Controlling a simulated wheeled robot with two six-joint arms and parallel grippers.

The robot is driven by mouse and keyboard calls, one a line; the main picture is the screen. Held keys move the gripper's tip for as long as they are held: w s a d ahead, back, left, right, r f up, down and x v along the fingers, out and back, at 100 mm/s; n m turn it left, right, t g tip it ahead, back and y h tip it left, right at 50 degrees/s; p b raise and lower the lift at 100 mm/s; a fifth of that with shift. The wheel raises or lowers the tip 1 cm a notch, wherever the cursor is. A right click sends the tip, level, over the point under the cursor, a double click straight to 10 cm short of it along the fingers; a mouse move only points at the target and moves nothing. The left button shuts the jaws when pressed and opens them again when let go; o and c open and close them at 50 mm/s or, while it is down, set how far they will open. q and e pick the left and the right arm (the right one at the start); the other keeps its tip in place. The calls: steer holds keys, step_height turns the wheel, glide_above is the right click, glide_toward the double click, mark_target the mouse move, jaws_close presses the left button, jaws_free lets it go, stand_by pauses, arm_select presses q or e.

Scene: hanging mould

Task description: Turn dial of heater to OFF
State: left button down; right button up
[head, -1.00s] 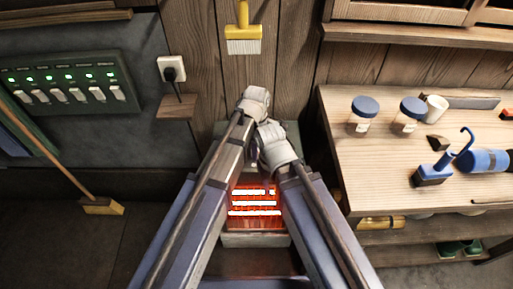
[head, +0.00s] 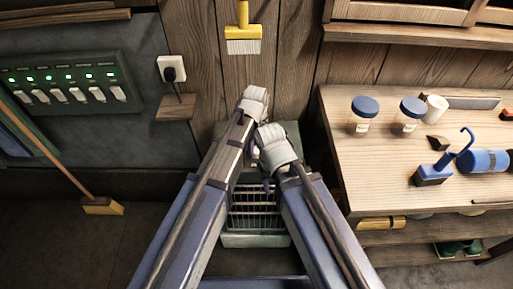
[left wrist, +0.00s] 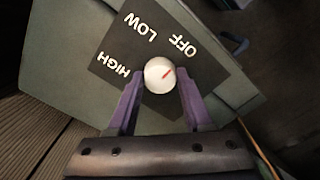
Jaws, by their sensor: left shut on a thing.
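The heater (head: 256,240) stands low against the back wall in the head view, partly hidden by my arms. Its grille bars are dark. In the left wrist view, the white round dial (left wrist: 158,74) sits on a dark plate marked HIGH, LOW and OFF. My left gripper (left wrist: 160,92) is shut on the dial, with one purple finger on each side. In the head view only the backs of the wrists show, and the left fingers are hidden. My right gripper (head: 274,148) is beside the left one, its fingers hidden.
A wooden workbench (head: 390,190) with jars, a mug and a blue bottle stands on the right. A switch panel (head: 70,85) and a plugged socket (head: 172,69) are on the left wall. A yellow brush (head: 243,40) hangs above. A broom (head: 100,205) leans at the left.

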stand_by(0.4)
arm_select(q)
steer(key=shift+c, duration=1.5)
jaws_free()
step_height(320, 180, up, 8)
steer(key=p, duration=0.8)
steer(key=shift+f, duration=0.15)
